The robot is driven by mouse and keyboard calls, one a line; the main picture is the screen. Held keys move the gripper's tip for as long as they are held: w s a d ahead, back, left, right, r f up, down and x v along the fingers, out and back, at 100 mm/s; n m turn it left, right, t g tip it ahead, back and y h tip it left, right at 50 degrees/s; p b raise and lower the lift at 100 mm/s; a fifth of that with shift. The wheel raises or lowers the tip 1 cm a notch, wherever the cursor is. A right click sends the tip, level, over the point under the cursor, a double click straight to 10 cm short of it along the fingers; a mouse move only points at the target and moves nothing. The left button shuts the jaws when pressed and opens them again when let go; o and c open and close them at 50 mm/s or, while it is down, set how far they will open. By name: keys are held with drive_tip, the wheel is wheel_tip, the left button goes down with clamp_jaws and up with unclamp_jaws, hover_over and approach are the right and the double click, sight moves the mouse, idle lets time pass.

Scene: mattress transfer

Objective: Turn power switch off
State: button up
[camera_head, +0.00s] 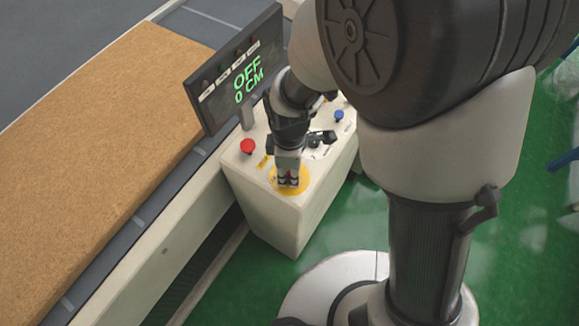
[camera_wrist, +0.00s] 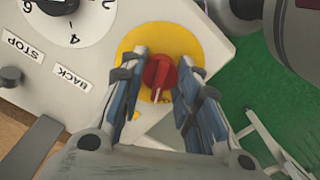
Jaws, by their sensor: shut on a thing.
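The power switch is a red rotary knob (camera_wrist: 160,72) on a round yellow plate (camera_wrist: 190,42), on top of a white control box. In the wrist view my gripper (camera_wrist: 162,80) has its two fingers on either side of the knob, shut on it. In the head view my gripper (camera_head: 289,182) points down over the yellow plate (camera_head: 274,186) and mostly hides the knob. The display screen (camera_head: 240,66) above the box reads "OFF" and "0 CM" in green.
A red button (camera_head: 248,146) and a blue button (camera_head: 339,115) are on the control box (camera_head: 262,215). A dial (camera_wrist: 72,15) and labels "STOP" and "BACK" show in the wrist view. A brown mattress (camera_head: 100,130) lies on the conveyor at left. Green floor (camera_head: 530,215) is open at right.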

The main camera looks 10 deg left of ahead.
drive_tip(key=shift+n, duration=1.6)
drive_tip(key=shift+n+p, duration=0.3)
drive_tip(key=o, duration=1.1)
wheel_tip(320, 180, up, 12)
